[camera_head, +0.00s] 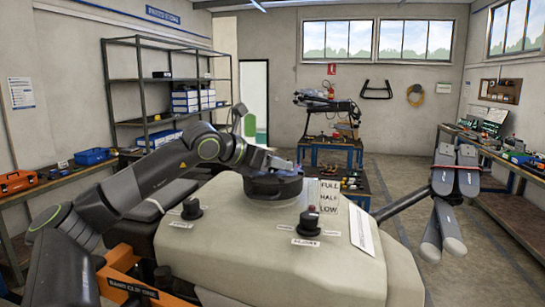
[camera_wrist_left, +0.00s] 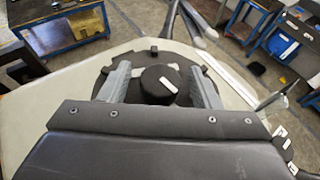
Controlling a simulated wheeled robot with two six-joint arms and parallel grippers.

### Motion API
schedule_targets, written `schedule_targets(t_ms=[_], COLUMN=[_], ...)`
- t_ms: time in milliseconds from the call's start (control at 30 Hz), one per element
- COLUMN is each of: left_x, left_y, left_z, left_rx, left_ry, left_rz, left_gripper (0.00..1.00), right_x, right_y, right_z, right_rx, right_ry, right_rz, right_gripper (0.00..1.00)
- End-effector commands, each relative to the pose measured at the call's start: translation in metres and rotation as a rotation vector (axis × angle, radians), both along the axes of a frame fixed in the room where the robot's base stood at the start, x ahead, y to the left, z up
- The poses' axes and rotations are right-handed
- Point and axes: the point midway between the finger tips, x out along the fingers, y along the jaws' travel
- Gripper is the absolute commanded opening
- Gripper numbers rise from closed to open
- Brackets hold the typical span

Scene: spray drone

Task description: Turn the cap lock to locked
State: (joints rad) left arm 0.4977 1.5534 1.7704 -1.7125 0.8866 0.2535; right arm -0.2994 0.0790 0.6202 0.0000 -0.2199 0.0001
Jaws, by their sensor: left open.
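The large black round tank cap (camera_head: 272,187) sits on top of the cream tank (camera_head: 290,260). The left wrist view shows its notched black rim (camera_wrist_left: 139,65) and a raised round black knob (camera_wrist_left: 155,78) at its centre, with a white mark (camera_wrist_left: 167,86) on top. My left gripper (camera_head: 283,163) is right above the cap. In the left wrist view its two grey fingers (camera_wrist_left: 160,92) are open, one on each side of the knob, with gaps visible. I cannot read the lock's position. My right gripper is in neither view.
Two smaller black knobs, left (camera_head: 192,209) and right (camera_head: 308,224), stand on the tank in front of the cap. A FULL/HALF/LOW level plate (camera_head: 329,197) is right of the cap. Folded grey drone arm parts (camera_head: 455,185) are at the right. Shelves and workbenches line the walls.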

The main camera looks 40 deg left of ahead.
Motion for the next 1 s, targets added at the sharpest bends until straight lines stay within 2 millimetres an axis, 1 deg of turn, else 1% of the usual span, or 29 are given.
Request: schedule_targets(t_ms=[267, 600, 833, 1000], left_x=[0.0004, 0.0003, 0.0004, 0.0004], left_y=[-0.0002, 0.0000, 0.0004, 0.0011], left_z=[-0.0002, 0.0000, 0.0000, -0.0001], left_rx=[0.001, 0.001, 0.000, -0.002], left_ry=[0.000, 0.000, -0.001, -0.001], left_rz=[0.001, 0.001, -0.014, -0.066], left_gripper=[0.57, 0.12, 0.12, 0.12], right_x=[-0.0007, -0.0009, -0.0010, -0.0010], right_y=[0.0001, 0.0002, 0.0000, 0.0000], right_z=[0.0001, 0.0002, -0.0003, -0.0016], right_rx=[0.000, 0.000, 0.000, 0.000], right_ry=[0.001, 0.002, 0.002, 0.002], right_rz=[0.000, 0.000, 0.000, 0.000], right_gripper=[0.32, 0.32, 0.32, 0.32])
